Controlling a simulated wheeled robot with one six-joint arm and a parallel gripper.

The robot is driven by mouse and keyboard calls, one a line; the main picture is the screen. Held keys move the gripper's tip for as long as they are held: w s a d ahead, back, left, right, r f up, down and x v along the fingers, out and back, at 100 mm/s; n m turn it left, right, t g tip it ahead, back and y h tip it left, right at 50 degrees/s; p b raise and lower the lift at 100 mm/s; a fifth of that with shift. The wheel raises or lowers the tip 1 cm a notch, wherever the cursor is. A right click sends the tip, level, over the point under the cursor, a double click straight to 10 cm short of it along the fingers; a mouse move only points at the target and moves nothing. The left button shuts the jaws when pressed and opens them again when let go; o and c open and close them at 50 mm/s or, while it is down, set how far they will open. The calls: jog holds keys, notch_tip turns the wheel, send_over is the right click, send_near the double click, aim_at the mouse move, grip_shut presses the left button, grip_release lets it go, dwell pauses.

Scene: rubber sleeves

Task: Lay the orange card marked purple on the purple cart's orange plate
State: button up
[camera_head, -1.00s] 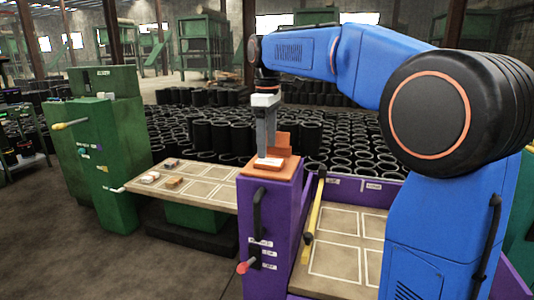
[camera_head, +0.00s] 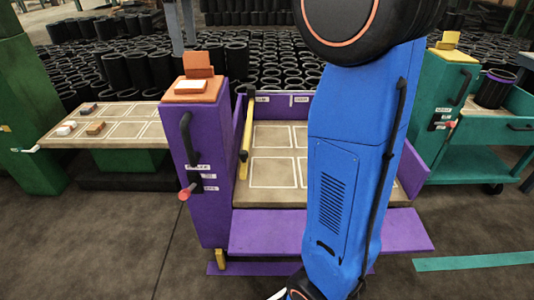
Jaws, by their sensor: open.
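The purple cart's orange plate (camera_head: 212,97) tops the purple post, with an upright orange back piece (camera_head: 198,64) behind it. A small pale-faced card (camera_head: 190,87) lies flat on the plate; its marking is too small to read.
The purple cart's tray (camera_head: 270,196) has a yellow bar (camera_head: 246,130). Several small blocks lie on the left table (camera_head: 118,142). A teal cart (camera_head: 440,150) stands at right. Black sleeves crowd the back. My blue arm covers the centre right.

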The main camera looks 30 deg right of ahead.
jog(key=s+d+f+m+t, duration=0.2)
jog(key=s+f+m, duration=0.3)
jog(key=s+f, duration=0.9)
jog(key=s+d+f+m+t, duration=0.2)
jog(key=s+d+f+m, duration=0.2)
jog(key=s+f, duration=1.1)
jog(key=shift+s+d+m, duration=0.15)
jog(key=shift+s+m, duration=0.65)
jog(key=shift+s, duration=0.2)
